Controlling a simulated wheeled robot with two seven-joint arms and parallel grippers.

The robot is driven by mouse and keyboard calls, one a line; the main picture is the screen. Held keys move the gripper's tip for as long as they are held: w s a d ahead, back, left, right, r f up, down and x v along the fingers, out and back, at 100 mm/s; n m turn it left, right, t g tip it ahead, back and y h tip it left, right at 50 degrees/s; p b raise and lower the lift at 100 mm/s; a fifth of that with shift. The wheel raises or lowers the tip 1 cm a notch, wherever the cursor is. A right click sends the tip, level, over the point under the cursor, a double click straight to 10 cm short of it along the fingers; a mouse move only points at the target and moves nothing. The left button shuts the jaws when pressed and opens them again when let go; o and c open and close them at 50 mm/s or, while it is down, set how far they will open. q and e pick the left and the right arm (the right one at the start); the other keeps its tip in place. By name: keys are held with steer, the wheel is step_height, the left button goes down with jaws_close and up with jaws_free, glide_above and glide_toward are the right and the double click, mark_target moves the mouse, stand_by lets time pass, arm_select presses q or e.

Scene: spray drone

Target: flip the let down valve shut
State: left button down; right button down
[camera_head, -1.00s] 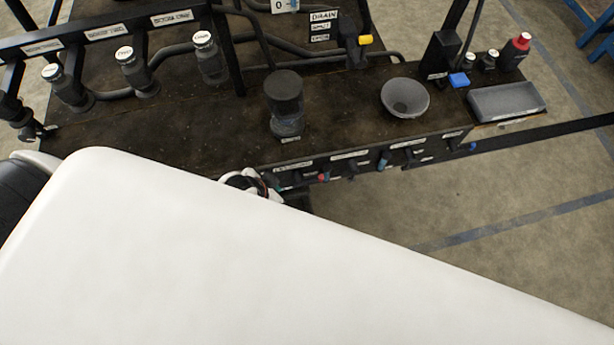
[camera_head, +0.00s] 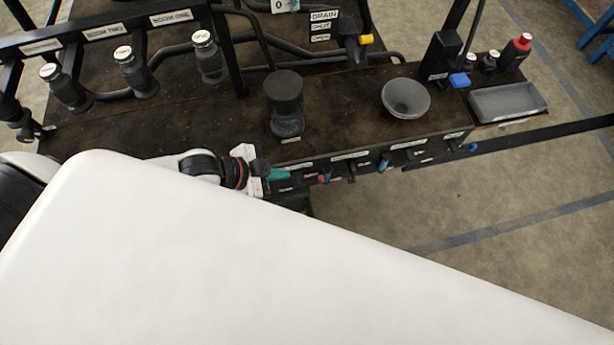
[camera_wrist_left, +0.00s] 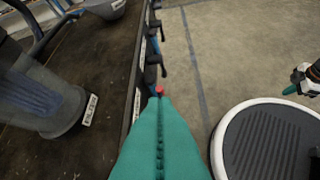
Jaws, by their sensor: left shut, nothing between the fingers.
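A row of small valves runs along the front panel (camera_head: 340,160) of the dark bench; their labels are too small to read, so I cannot tell which is the let down valve. One valve has a red handle (camera_head: 323,179), another a blue one (camera_head: 384,162). My left gripper (camera_head: 279,174), with teal fingers, is at the panel's left end, left of the red handle. In the left wrist view its fingers (camera_wrist_left: 160,125) are shut and empty, with the red tip (camera_wrist_left: 159,90) just past them. My right gripper (camera_wrist_left: 291,90) shows small at that view's right edge; its jaw state is unclear.
A dark-lidded clear canister (camera_head: 285,105) and a grey funnel bowl (camera_head: 406,98) stand on the bench above the panel. A grey tray (camera_head: 508,102) and a red-capped bottle (camera_head: 516,52) are at the right. Open floor lies in front of the bench.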

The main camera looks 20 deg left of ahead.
arm_select(q)
steer(key=b, duration=0.1)
glide_above(318, 179)
steer(key=s+a, duration=0.2)
steer(key=s, duration=0.1)
step_height(318, 179, down, 7)
steer(key=f, duration=0.2)
steer(key=shift+w+f+b, duration=0.25)
steer(key=shift+f+b, duration=0.05)
steer(key=shift+w+a+f, duration=0.1)
steer(key=shift+a+f, duration=0.05)
steer(key=shift+f, duration=0.5)
steer(key=shift+r, duration=0.1)
